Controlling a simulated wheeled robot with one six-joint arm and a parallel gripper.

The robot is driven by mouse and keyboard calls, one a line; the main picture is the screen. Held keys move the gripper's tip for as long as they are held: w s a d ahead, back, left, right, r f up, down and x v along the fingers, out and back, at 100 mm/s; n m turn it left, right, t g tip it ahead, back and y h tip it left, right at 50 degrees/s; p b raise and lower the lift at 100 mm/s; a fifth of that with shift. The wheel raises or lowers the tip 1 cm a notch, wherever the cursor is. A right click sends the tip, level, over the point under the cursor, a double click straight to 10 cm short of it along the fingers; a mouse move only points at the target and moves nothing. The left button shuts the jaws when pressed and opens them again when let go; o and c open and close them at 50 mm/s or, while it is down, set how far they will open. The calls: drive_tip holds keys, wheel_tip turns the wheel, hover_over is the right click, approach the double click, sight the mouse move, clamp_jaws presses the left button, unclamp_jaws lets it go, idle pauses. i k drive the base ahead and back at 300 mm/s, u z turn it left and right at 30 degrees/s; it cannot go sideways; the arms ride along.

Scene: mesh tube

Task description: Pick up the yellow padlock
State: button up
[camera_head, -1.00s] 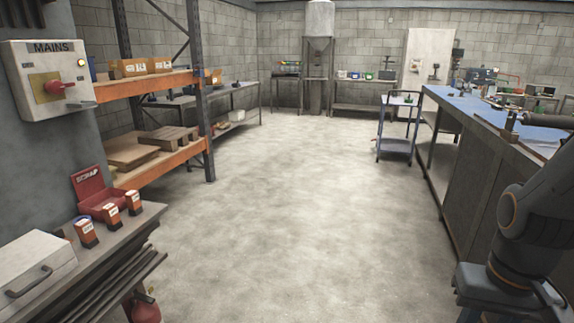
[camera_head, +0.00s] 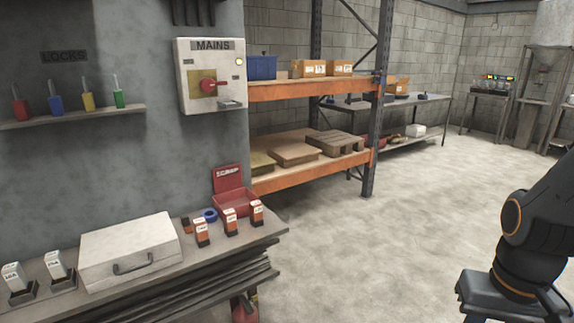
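The yellow padlock (camera_head: 88,101) stands upright on a narrow wall shelf under the LOCKS sign at the upper left. It sits in a row between a blue padlock (camera_head: 55,104) on its left and a green padlock (camera_head: 118,98) on its right. A red padlock (camera_head: 19,109) is at the far left of the row. My arm shows at the right edge, far from the padlocks. My gripper is out of view.
Below the lock shelf (camera_head: 75,118) is a bench with a white case (camera_head: 130,250), an open red box (camera_head: 235,203) and small labelled blocks. A MAINS switch box (camera_head: 209,76) hangs on the wall. Orange shelving (camera_head: 310,170) stands behind. The floor (camera_head: 400,240) at right is clear.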

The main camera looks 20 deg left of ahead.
sight(88, 100)
drive_tip(key=u, duration=1)
drive_tip(key=i, duration=0.85)
drive_tip(key=u, duration=0.9)
